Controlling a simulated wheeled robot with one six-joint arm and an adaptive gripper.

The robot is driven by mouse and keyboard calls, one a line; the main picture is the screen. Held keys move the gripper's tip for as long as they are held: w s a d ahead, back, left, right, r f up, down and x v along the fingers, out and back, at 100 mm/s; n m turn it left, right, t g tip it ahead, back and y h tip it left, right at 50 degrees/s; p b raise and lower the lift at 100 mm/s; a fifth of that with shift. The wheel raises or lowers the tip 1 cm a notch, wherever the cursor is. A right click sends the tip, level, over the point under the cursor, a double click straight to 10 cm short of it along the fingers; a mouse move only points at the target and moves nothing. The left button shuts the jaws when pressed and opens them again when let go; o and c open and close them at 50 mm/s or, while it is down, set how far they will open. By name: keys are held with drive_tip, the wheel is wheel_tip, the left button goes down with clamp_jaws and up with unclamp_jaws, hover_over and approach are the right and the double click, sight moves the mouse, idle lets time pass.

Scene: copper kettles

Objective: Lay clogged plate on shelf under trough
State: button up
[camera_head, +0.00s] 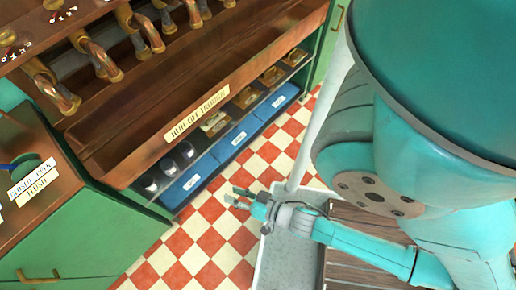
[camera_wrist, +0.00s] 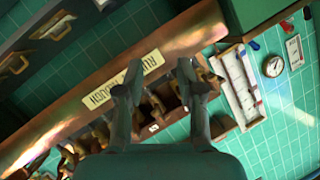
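The copper trough (camera_head: 150,128) runs diagonally across the upper left of the head view, with a "RUN-OFF TROUGH" label (camera_head: 197,112) on its front. The shelf under the trough (camera_head: 206,160) holds several brown plates with handles, such as one plate (camera_head: 214,122) and another plate (camera_head: 271,75). I cannot tell whether any of them is the clogged plate. My gripper (camera_head: 232,195) is in front of the shelf, above the checkered floor. In the wrist view my gripper (camera_wrist: 160,72) has its fingers apart with nothing between them, and the trough (camera_wrist: 185,40) lies beyond them.
Blue bins (camera_head: 235,136) and several dark round items with pale ends (camera_head: 168,166) share the shelf. Curved copper spouts (camera_head: 98,58) stand above the trough. A green cabinet (camera_head: 70,240) is at lower left. The red and white floor (camera_head: 205,240) before the shelf is clear.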

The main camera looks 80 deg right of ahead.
drive_tip(key=s+a+r+n+y, duration=0.1)
drive_tip(key=s+r+n, duration=0.3)
drive_tip(key=r, duration=0.4)
drive_tip(key=s+a+r+n+y, duration=0.2)
drive_tip(key=s+a+r+n, duration=0.2)
drive_tip(key=r, duration=0.4)
drive_tip(key=shift+r+n+y, duration=0.3)
drive_tip(key=shift+n, duration=0.2)
